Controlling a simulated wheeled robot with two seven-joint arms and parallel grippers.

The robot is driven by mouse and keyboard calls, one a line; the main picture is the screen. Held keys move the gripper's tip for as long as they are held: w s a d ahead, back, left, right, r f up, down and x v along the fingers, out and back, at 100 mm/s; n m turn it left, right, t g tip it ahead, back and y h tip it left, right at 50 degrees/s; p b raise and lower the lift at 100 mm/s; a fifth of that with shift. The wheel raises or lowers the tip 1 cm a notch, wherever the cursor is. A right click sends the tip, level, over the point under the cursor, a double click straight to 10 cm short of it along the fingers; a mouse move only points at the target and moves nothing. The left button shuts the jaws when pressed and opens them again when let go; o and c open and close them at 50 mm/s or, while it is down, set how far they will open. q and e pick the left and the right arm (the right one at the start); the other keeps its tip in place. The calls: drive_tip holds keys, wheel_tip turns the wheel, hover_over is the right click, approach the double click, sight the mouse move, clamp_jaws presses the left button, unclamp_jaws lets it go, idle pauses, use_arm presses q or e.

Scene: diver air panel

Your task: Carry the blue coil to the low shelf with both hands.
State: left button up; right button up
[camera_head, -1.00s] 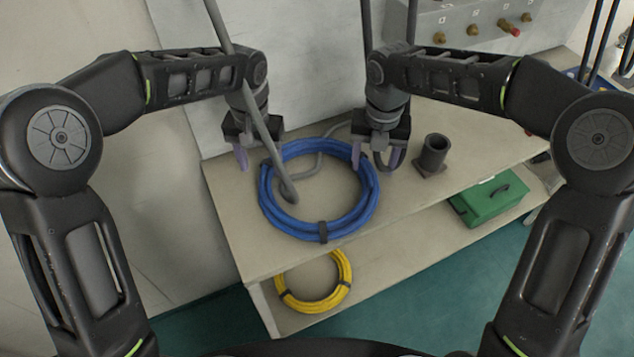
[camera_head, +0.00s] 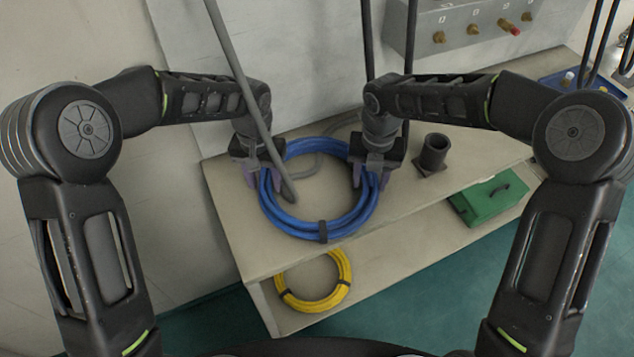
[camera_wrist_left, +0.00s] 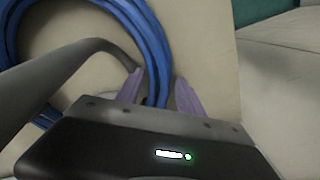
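The blue coil (camera_head: 323,228) lies flat on the upper bench top (camera_head: 235,232). My left gripper (camera_head: 262,180) is at the coil's left side, pointing down. In the left wrist view its two purple fingers (camera_wrist_left: 158,92) are apart, with the blue hose (camera_wrist_left: 150,50) running between them. My right gripper (camera_head: 370,182) is at the coil's right side, its purple fingers apart on either side of the hose. Neither gripper visibly squeezes the coil. The low shelf (camera_head: 385,262) is under the bench top.
A yellow coil (camera_head: 340,290) lies on the low shelf at the left, a green case (camera_head: 490,200) at the right. A dark cup-like fitting (camera_head: 434,152) stands right of my right gripper. A grey hose (camera_head: 240,85) hangs down across the coil's left part.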

use_arm(q)
clamp_jaws()
use_arm(e)
clamp_jaws()
drive_tip(key=shift+r, duration=0.1)
idle(0.7)
